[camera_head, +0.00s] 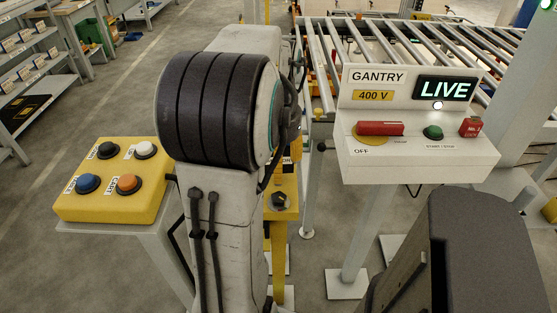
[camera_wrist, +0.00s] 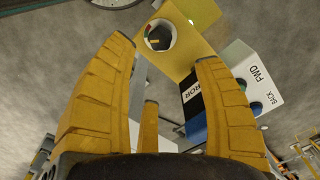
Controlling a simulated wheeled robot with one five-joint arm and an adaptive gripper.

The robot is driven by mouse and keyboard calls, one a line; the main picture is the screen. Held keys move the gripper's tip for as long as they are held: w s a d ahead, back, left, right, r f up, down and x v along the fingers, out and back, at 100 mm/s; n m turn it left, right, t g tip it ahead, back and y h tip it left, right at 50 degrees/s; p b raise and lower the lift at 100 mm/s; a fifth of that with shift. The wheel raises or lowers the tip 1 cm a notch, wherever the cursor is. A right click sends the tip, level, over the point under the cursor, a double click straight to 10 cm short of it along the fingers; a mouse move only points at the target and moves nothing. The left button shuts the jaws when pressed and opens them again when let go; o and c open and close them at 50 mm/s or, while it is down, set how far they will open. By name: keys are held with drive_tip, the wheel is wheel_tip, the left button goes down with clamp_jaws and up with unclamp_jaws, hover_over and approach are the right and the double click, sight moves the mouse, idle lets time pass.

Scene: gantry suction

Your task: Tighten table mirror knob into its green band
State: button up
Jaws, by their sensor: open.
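A yellow plate bears a round dark knob or dial face (camera_wrist: 158,37) with a pale rim and small green, red and yellow marks, at the top of the wrist view. A box with a black label ending in "ROR" (camera_wrist: 191,91) stands to its right, partly behind a finger. In the head view, a dark knob (camera_head: 279,200) sits on a yellow post beside my arm; I cannot tell if it is the same part. My gripper (camera_wrist: 166,52) has its yellow fingers spread, with nothing between them. The dial lies beyond the fingertips, apart from them.
A yellow button box (camera_head: 110,205) stands left of my arm. A white gantry panel (camera_head: 415,150) with a lit "LIVE" sign and red handle stands at the right, before a roller conveyor (camera_head: 400,45). A white box marked FWD and BACK (camera_wrist: 252,75) adjoins the labelled box.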

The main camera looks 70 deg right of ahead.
sight(279, 196)
drive_tip(key=shift+r, duration=0.25)
wheel_tip(279, 196, down, 5)
drive_tip(key=n, duration=0.4)
drive_tip(key=shift+d+r, duration=0.1)
drive_tip(key=shift+n, duration=0.3)
drive_tip(key=shift+f+b, duration=0.5)
drive_tip(key=shift+f, duration=3.1)
